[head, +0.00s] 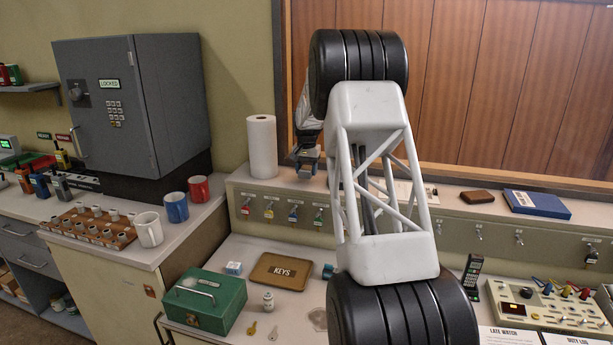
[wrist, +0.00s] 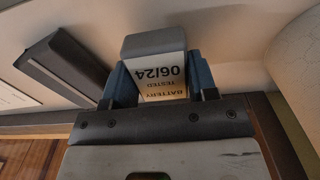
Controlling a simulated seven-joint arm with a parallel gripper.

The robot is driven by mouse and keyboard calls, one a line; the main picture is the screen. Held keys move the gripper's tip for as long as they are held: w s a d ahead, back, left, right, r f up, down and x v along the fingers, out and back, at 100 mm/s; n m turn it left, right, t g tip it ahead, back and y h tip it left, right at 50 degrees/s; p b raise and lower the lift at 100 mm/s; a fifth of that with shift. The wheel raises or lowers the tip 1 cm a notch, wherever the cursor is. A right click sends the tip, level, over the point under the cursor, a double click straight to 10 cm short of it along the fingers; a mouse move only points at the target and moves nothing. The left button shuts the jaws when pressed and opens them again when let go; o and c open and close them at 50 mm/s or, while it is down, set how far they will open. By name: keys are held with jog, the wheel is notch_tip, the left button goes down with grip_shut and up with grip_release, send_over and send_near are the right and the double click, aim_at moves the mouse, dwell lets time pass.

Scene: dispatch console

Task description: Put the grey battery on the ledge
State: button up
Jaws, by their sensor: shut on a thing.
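My gripper (head: 307,157) is over the ledge (head: 455,207), just right of the paper towel roll. In the wrist view its two blue fingers (wrist: 160,85) are shut on the sides of the grey battery (wrist: 155,42). The battery has a grey end and a pale label reading "BATTERY TESTED 06/24", upside down in that view. In the head view only a small part of the battery (head: 305,171) shows below the fingers. Whether its underside touches the ledge surface I cannot tell.
The paper towel roll (head: 262,147) stands close by on the ledge. A dark block (wrist: 65,65) lies on the other side of the gripper in the wrist view. A brown wallet (head: 477,197) and blue book (head: 537,204) lie farther right. Keys hang along the ledge's front.

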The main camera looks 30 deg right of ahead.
aim_at(306, 168)
jog(key=shift+f, duration=1.15)
jog(key=shift+f, duration=0.1)
jog(key=o, duration=1)
notch_tip(306, 168, up, 12)
jog(key=shift+r, duration=0.1)
